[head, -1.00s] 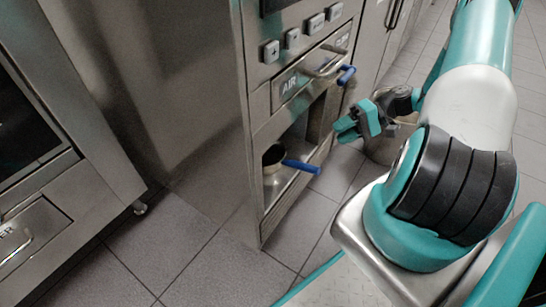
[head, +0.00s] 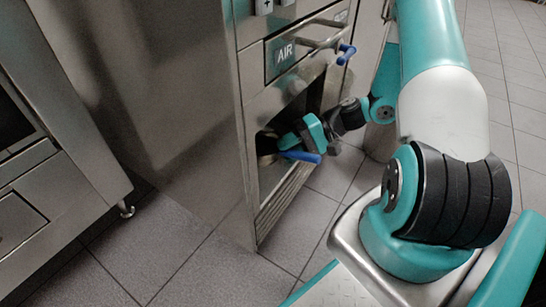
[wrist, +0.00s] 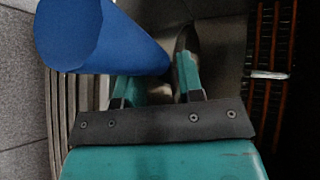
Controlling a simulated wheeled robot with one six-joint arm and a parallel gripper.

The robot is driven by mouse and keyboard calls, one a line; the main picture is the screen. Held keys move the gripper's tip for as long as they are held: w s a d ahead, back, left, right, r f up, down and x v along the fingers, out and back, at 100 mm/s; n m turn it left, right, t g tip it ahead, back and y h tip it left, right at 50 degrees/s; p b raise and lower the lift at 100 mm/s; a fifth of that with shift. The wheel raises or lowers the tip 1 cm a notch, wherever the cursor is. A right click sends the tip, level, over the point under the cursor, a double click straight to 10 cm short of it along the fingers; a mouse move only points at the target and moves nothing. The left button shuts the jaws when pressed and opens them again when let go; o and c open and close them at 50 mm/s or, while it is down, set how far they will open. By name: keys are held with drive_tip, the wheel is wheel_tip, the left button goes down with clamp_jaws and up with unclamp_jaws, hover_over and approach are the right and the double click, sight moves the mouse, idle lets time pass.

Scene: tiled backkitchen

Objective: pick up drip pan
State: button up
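The drip pan appears to be the dark round pan (head: 266,143) with a blue handle (head: 302,156), inside the low open compartment of the steel machine. Its handle sticks out toward the front right. My gripper (head: 286,142) reaches into the opening from the right, close above the handle; contact cannot be made out. In the wrist view the blue handle (wrist: 95,40) is large at upper left and hides part of the left finger. The fingers of my gripper (wrist: 160,80) are apart, with a grey metal surface seen between them. Most of the pan is hidden.
The compartment frame (head: 246,140) stands close around my gripper. A bar handle (head: 322,43) and another blue lever (head: 347,54) project above. Slatted metal (wrist: 55,110) shows at left in the wrist view. Tiled floor (head: 180,265) is clear in front.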

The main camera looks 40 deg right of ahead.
drive_tip(key=shift+a, duration=0.15)
clamp_jaws()
drive_tip(key=shift+r+p, duration=0.1)
drive_tip(key=shift+p, duration=0.25)
drive_tip(key=shift+s+r+p, duration=0.15)
drive_tip(key=shift+r+p, duration=0.25)
drive_tip(key=shift+p, duration=0.15)
wheel_tip(320, 180, up, 6)
drive_tip(key=f+p, duration=0.1)
drive_tip(key=p, duration=0.3)
drive_tip(key=s+d+p, duration=0.2)
drive_tip(key=s+d, duration=0.1)
drive_tip(key=s, duration=0.6)
drive_tip(key=s+d+p, duration=0.3)
drive_tip(key=s, duration=0.6)
drive_tip(key=shift+s+d+r+p, duration=0.15)
drive_tip(key=shift+d+r+p, duration=0.15)
drive_tip(key=shift+d+r, duration=0.15)
